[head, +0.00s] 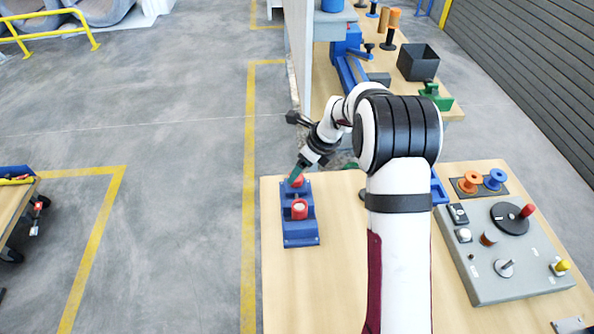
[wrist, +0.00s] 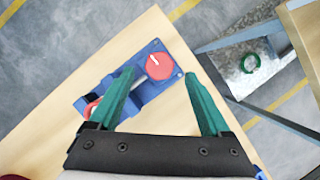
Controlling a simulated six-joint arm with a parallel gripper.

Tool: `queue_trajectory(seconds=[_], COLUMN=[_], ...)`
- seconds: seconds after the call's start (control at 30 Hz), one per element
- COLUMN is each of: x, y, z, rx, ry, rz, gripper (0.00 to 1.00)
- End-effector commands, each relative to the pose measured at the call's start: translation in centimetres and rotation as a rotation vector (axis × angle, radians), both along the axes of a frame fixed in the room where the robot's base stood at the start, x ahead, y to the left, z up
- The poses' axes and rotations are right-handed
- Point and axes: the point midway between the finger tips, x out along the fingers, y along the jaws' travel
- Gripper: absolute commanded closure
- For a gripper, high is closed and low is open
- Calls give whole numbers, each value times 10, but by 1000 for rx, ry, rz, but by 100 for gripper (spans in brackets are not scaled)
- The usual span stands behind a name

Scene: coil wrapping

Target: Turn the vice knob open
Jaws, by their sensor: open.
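The blue vice (head: 301,228) stands near the left edge of the wooden table, with two red parts on it. The red knob (wrist: 159,66) has a white line on its round face and sits at one end of the vice. In the head view the far red part (head: 297,182) shows just below my gripper (head: 294,176). In the wrist view my gripper (wrist: 158,74) is open and its green fingers point towards the knob, one to each side of it in the picture. I cannot tell whether they touch it. A second red part (wrist: 91,108) is partly hidden by the left finger.
A grey control panel (head: 490,285) with knobs and levers lies at the right of the table. Orange (head: 469,181) and blue (head: 495,179) spools stand behind it. A second bench with a dark bin (head: 418,62) is farther back. Bare wood (head: 310,290) lies in front of the vice.

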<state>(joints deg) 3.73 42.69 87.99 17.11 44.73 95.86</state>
Motion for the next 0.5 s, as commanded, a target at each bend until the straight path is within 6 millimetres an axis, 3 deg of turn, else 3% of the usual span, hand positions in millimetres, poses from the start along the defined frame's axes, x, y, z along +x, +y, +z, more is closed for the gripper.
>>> queue_trajectory(seconds=[0.2, 0.5], x=[8, 10], y=[10, 11], z=[-31, -36], rx=[-1, -1], ry=[1, 0], rz=[2, 2], gripper=[19, 19])
